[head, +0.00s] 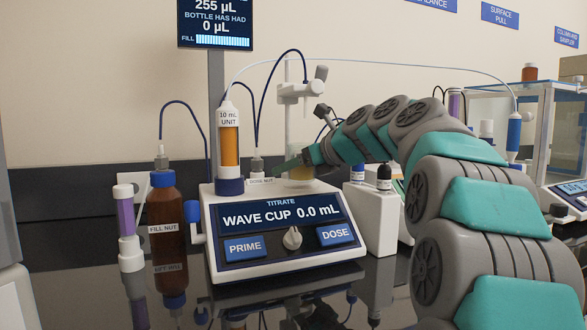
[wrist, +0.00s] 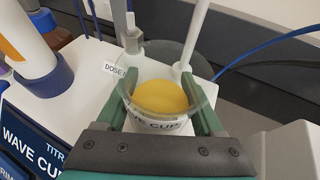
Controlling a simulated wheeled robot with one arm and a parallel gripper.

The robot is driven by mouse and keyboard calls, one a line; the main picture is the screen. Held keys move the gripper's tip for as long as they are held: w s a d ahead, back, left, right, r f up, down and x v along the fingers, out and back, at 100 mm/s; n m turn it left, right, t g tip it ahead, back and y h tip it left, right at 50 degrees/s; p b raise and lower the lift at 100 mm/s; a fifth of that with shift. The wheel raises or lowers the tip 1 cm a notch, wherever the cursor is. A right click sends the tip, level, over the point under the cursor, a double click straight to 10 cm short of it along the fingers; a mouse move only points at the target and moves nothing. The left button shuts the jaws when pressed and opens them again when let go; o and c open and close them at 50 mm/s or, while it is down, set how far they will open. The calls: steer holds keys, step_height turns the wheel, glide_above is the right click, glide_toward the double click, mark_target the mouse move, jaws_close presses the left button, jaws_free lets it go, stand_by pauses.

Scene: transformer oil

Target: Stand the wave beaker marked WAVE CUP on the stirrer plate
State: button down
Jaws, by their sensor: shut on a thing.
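The wave beaker (wrist: 160,122) is a clear glass cup with yellow liquid and a white label reading partly "WAVE CUP" in the wrist view. My gripper (wrist: 162,108) is shut on it, with one green finger on each side. In the head view my gripper (head: 291,163) is behind the titrator's front panel, and only a faint yellowish part of the beaker (head: 301,173) shows. The beaker looks about upright. The stirrer plate is hidden behind the panel and under the beaker, so I cannot tell whether the beaker touches it.
The white titrator (head: 282,235) carries an orange-filled 10 mL unit (head: 230,145) on its left. A dose nut (wrist: 130,40) and white post (wrist: 192,40) stand just beyond the beaker. Small bottles (head: 384,178) stand right of the titrator. A brown bottle (head: 166,215) is at left.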

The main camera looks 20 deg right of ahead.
steer(key=shift+f, duration=0.5)
stand_by(0.4)
jaws_free()
steer(key=v, duration=0.7)
steer(key=shift+s+d+r, duration=0.15)
steer(key=shift+s+d, duration=0.05)
steer(key=shift+s, duration=0.15)
stand_by(0.4)
